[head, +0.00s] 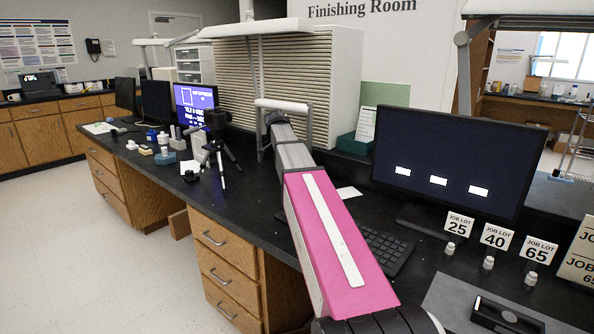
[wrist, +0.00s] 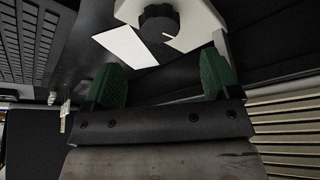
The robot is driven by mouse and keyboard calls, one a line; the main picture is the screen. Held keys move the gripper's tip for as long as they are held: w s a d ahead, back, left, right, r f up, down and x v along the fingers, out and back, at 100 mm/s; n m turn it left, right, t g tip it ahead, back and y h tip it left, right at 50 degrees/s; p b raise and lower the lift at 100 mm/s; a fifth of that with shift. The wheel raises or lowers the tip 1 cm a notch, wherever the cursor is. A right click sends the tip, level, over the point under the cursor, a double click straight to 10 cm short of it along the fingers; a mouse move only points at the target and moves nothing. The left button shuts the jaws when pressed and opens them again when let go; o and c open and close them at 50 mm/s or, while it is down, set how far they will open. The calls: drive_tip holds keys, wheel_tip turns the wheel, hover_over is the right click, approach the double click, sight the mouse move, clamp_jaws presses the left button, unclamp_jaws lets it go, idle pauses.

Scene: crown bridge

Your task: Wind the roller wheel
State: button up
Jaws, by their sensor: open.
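A dark, ridged round knob (wrist: 158,22), which looks like the roller wheel, sits against a pale body (wrist: 195,18) at the top of the wrist view. My gripper (wrist: 163,78) is open and empty, its two green-padded fingers apart. The knob lies beyond the fingertips, roughly in line with the gap, and does not appear to touch them. In the head view my arm reaches over the bench to a pale upright frame (head: 284,104). The wheel cannot be made out there, and my arm hides part of the frame.
A white sheet (wrist: 127,46) lies near the knob. A slatted cabinet (head: 285,70) stands behind the frame. A monitor (head: 455,150) and keyboard (head: 385,248) are to the right of my arm. A small tripod (head: 218,150) and several bottles stand left on the dark bench.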

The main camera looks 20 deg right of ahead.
drive_tip(key=shift+v, duration=1.55)
